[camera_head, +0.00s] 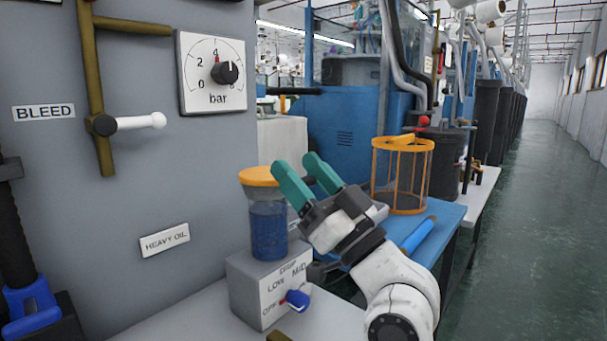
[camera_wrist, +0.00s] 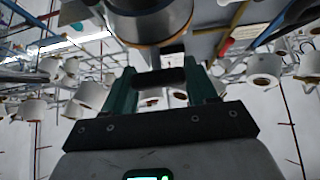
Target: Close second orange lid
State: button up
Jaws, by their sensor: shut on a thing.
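An orange lid (camera_head: 262,177) sits on top of a clear jar of blue liquid (camera_head: 268,225), on the left. The lid looks about level; whether it is fully seated I cannot tell. My gripper (camera_head: 298,163) comes from the lower right, its teal fingers at the right edge of the lid.
The jar stands on a grey box with a blue knob (camera_head: 297,299). An orange wire cage (camera_head: 402,178) stands on the blue table (camera_head: 448,216) to the right, near a blue roll (camera_head: 419,235). A grey panel with a gauge (camera_head: 211,73) and a white-handled lever (camera_head: 140,122) rises left.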

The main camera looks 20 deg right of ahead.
jog(key=shift+s, duration=0.1)
jog(key=o, duration=1.4)
jog(key=shift+o, duration=0.2)
jog(key=b+v, duration=0.1)
jog(key=v, duration=0.9)
jog(key=shift+s+d+f, duration=0.2)
jog(key=shift+s, duration=0.1)
